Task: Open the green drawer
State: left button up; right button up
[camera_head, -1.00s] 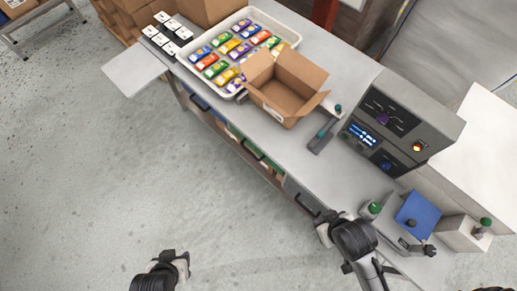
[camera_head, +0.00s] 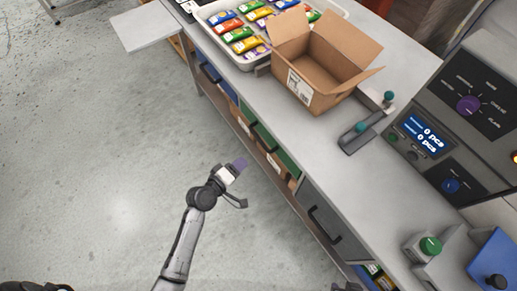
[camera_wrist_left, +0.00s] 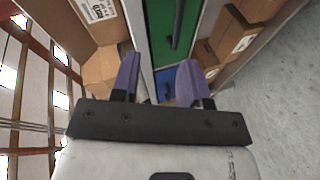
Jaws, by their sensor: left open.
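The green drawer (camera_head: 283,153) is in the bench's front, between a blue drawer and a grey one. It looks shut, and its dark handle (camera_head: 266,140) runs along the front. In the left wrist view the green front (camera_wrist_left: 160,40) and handle (camera_wrist_left: 177,24) show ahead of the fingers. My left gripper (camera_head: 240,184) is open and empty, in front of the bench and apart from the handle. Its purple fingers (camera_wrist_left: 160,78) point toward the drawer. My right gripper's jaws are not seen; only a small piece, perhaps of that arm, shows at the head view's bottom edge.
The blue drawer (camera_head: 222,88) and grey drawer (camera_head: 332,219) flank it. A lower shelf (camera_head: 245,127) with cardboard boxes is below. An open carton (camera_head: 318,62), a tray (camera_head: 221,37) of packets and a weigher display (camera_head: 427,135) stand on top. The floor in front is clear.

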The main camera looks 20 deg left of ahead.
aim_at(258, 138)
pick_arm(q)
jog(key=w+a+f+n+t+y+b, duration=0.2)
jog(key=w+f+n+b, duration=0.2)
jog(key=f, duration=0.2)
jog(key=b+x, duration=0.1)
jog(key=x, duration=0.3)
jog(key=b+x, duration=0.1)
jog(key=x, duration=0.3)
jog(key=b+x, duration=0.1)
jog(key=x, duration=0.4)
jog(key=shift+d+r, duration=0.1)
jog(key=shift+d, duration=0.3)
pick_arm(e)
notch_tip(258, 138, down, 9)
pick_arm(q)
grip_shut()
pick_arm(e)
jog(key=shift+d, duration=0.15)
